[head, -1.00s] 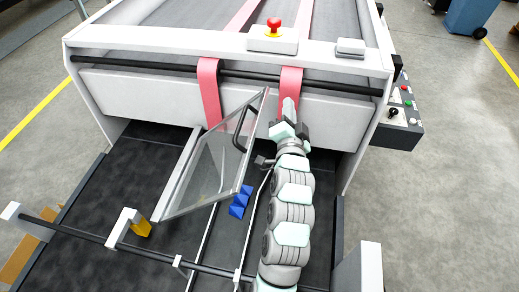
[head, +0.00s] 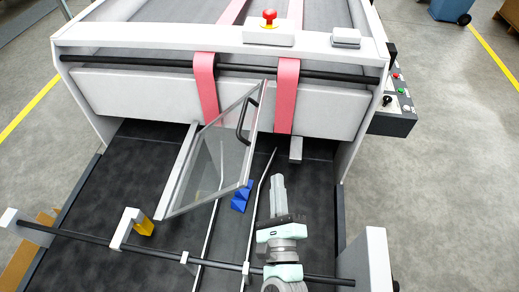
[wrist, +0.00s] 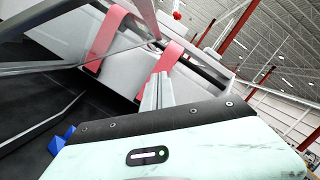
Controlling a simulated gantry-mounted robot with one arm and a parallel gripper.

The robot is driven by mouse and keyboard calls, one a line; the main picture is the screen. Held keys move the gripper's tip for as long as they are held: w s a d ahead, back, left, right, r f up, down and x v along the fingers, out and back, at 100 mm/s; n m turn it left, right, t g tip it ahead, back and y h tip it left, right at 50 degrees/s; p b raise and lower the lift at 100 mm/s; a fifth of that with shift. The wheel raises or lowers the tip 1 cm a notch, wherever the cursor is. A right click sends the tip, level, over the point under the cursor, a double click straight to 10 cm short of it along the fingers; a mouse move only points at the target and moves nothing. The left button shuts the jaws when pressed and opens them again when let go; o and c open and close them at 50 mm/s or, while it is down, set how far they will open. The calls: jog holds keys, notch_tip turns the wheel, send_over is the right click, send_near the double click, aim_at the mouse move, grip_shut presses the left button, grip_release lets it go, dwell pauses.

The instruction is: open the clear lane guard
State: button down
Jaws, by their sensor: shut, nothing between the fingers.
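The clear lane guard (head: 212,160) is a see-through framed panel. It stands raised at a steep slant over the dark lane bed, its lower edge along a pale rail at the left. Its black handle (head: 243,121) is near the upper right edge. In the wrist view the guard (wrist: 75,40) crosses the upper left. My gripper (head: 278,180) is shut and empty, to the right of the guard and nearer the camera, apart from the handle. Its closed fingers also show in the wrist view (wrist: 157,92).
Blue wedge-shaped pieces (head: 241,197) lie in the lane below the guard. A black crossbar (head: 90,239) with a yellow-tipped bracket (head: 131,228) spans the front. Pink belts (head: 286,95) hang at the back; a red button (head: 269,15) sits on the frame. The bed at left is clear.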

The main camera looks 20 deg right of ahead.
jog(key=w+r+p, duration=0.4)
jog(key=w+p, duration=0.1)
jog(key=w, duration=0.5)
jog(key=shift+w+d+r, duration=0.25)
jog(key=shift+w+r, duration=0.1)
